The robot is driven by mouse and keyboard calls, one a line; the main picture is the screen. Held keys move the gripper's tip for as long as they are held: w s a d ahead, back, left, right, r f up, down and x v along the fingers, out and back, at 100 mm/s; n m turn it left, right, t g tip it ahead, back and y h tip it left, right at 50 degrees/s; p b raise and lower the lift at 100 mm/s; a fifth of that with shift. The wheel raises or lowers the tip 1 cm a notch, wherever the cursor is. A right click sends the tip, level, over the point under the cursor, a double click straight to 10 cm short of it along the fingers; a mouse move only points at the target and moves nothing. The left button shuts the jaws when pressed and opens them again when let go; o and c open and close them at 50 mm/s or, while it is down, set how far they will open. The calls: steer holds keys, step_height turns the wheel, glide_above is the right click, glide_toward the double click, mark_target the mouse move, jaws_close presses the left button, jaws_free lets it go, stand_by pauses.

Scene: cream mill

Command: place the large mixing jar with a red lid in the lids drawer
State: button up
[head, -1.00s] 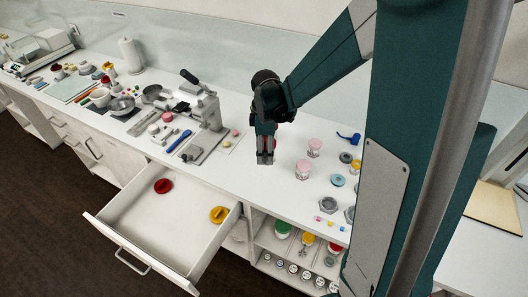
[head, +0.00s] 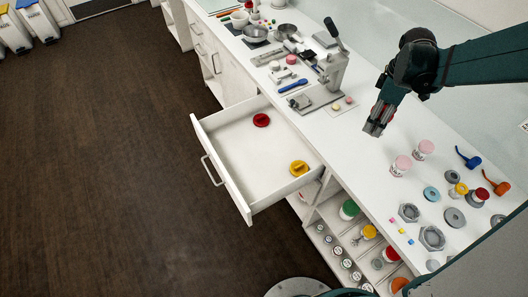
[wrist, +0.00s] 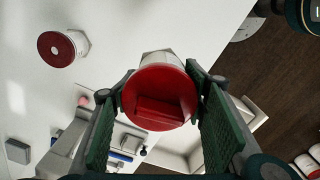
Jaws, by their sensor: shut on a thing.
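My gripper (head: 374,128) hangs above the counter, right of the press. In the wrist view its two green-padded fingers (wrist: 160,98) are shut around a jar with a round red lid (wrist: 158,92). The lid faces the wrist camera and has a raised grip bar; the jar's pale faceted body shows behind it. In the head view the fingers mostly hide the jar. The lids drawer (head: 238,146) stands open, left of and below my gripper. A red lid (head: 261,120) and a yellow lid (head: 299,168) lie in it, with bare floor between and around them.
A grey lever press (head: 330,72) stands on the counter behind the drawer. Two pink-lidded jars (head: 402,164) stand right of my gripper, near loose rings and small parts. Open shelves with lidded jars (head: 349,209) sit below the counter, right of the drawer.

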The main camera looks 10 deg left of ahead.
steer(key=a+n+b, duration=0.2)
steer(key=a+b, duration=0.2)
steer(key=a, duration=0.8)
steer(key=n+b, duration=0.5)
steer(key=b, duration=0.5)
glide_above(258, 180)
step_height(258, 180, down, 23)
steer(key=shift+f, duration=0.1)
steer(key=shift+f+b, duration=0.55)
steer(key=shift+f, duration=2.45)
steer(key=shift+a+f+b, duration=0.1)
steer(key=shift+f+b, duration=0.35)
steer(key=shift+f, duration=1.45)
steer(key=shift+f, duration=0.15)
